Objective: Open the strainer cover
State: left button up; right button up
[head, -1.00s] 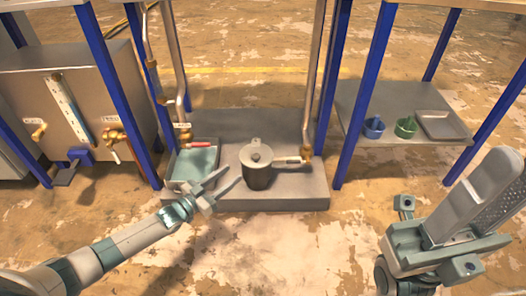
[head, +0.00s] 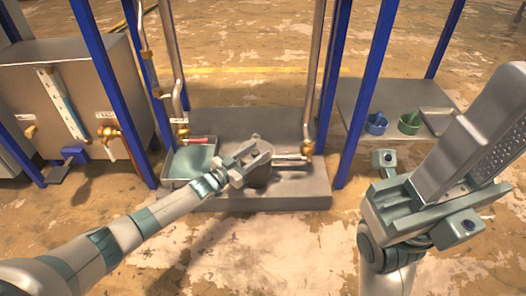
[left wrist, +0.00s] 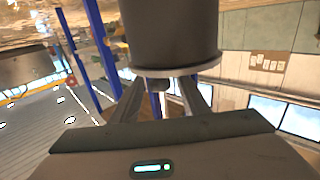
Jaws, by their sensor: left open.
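The strainer is a grey metal pot (head: 259,177) with a lid, standing on the low grey platform in the head view. A pipe joins it on the right. My left gripper (head: 257,154) is open at the upper left of the pot, its fingers overlapping the lid in the picture and hiding part of it. In the left wrist view the dark pot (left wrist: 170,30) and its rim fill the top middle, with my two fingers (left wrist: 165,90) spread just below the rim. Whether they touch it is unclear. My right gripper (head: 460,150) is at the right, far from the strainer.
A shallow tray (head: 168,182) with greenish contents lies left of the pot, near a red-handled valve (head: 197,139). Blue posts (head: 357,120) flank the platform (head: 300,200). A side shelf (head: 347,100) holds a blue cup (head: 376,124) and a green cup (head: 409,123).

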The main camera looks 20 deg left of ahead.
aim_at(262, 147)
pick_arm(q)
jog(key=shift+b+x, duration=0.6)
jog(key=shift+x, duration=1.3)
grip_shut()
